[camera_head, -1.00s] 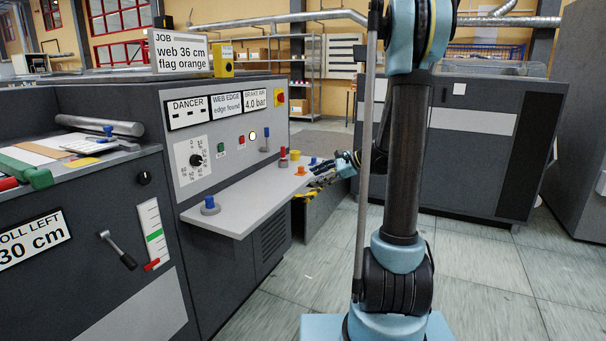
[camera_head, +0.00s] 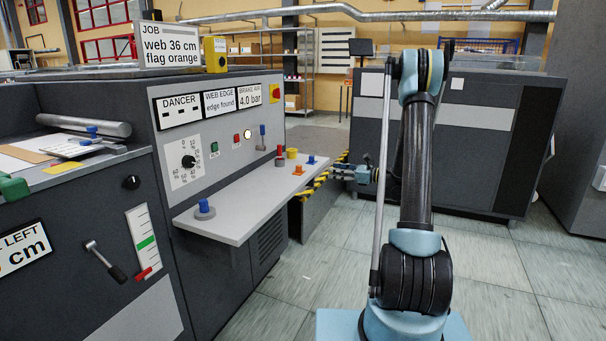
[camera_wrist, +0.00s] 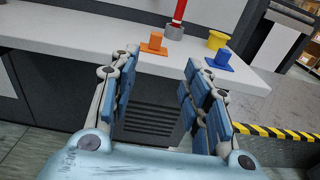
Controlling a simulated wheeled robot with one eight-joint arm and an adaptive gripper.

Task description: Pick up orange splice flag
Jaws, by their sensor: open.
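The orange splice flag is a small orange piece (camera_head: 298,170) near the far end of the grey shelf (camera_head: 235,222) on the machine. In the wrist view it is an orange block on a flat base (camera_wrist: 154,44), standing close to the shelf's front edge. My gripper (camera_wrist: 160,85) is open and empty. Its two blue-padded fingers reach toward the shelf, with the orange flag beyond and between them, not touched. In the head view my gripper (camera_head: 352,172) is small, just off the shelf's far end.
A blue flag (camera_wrist: 222,60) and a yellow spool-like piece (camera_wrist: 217,40) stand right of the orange one; a red-handled piece (camera_wrist: 175,28) stands behind. A blue knob piece (camera_head: 204,210) is at the near shelf end. Yellow-black edging (camera_wrist: 275,132) lies right. The front floor is open.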

